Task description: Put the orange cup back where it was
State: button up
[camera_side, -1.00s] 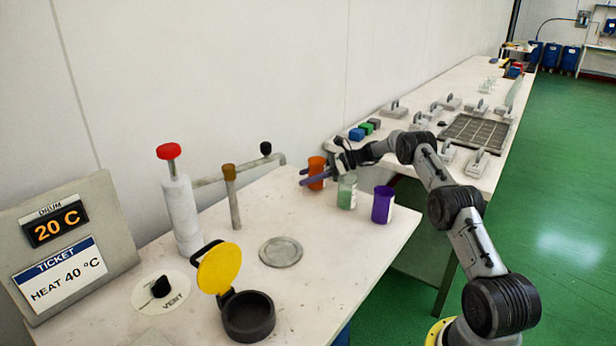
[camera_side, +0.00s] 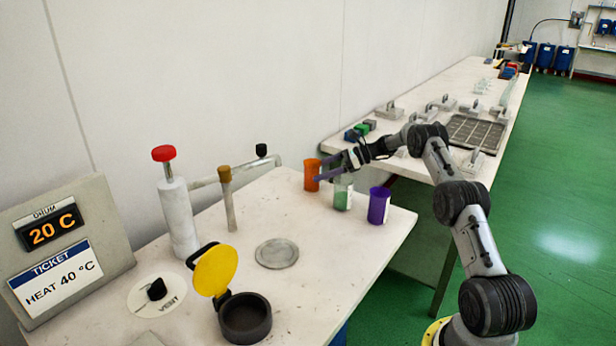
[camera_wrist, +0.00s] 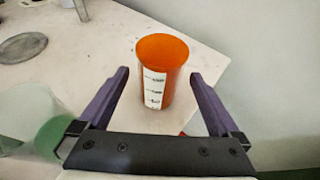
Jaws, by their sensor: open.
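The orange cup (camera_side: 311,176) stands upright on the white bench near its far edge. In the wrist view the orange cup (camera_wrist: 162,72) shows its open top and a white scale label, ahead of and between the fingers. My gripper (camera_side: 338,168) is open, to the right of the cup in the side view. In the wrist view my gripper (camera_wrist: 160,78) has its two purple fingers spread, with bare bench showing on both sides of the cup. The fingers do not appear to touch it.
A round grey disc (camera_side: 277,253), a yellow-lidded dark pot (camera_side: 246,316) and a red-topped white cylinder (camera_side: 178,215) occupy the left of the bench.

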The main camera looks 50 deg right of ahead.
jog(key=v, duration=0.5)
jog(key=shift+s+d, duration=0.1)
jog(key=shift+s, duration=0.05)
jog(key=shift+s+r, duration=0.1)
jog(key=shift+r, duration=0.05)
jog(key=a+r+n+g, duration=0.4)
jog(key=a+r+n, duration=0.2)
jog(key=a+r, duration=0.6)
jog(key=s+a+r+n+g+h, duration=0.15)
jog(key=s+a+n, duration=0.25)
jog(key=a, duration=0.4)
jog(key=s+a+r+n+g+h, duration=0.1)
jog(key=s+a+r+n+h, duration=0.15)
jog(key=s+a, duration=0.4)
jog(key=s+a+r+n+h, duration=0.2)
jog(key=s+a+n, duration=0.6)
jog(key=s+a, duration=0.3)
jog(key=s+f+n+t+h, duration=0.1)
jog(key=s+f+n, duration=0.3)
jog(key=s+n, duration=0.4)
jog(key=s+h, duration=0.1)
jog(key=s, duration=0.4)
jog(key=shift+s, duration=0.3)
jog(key=shift+d+t, duration=0.1)
jog(key=shift+t, duration=0.15)
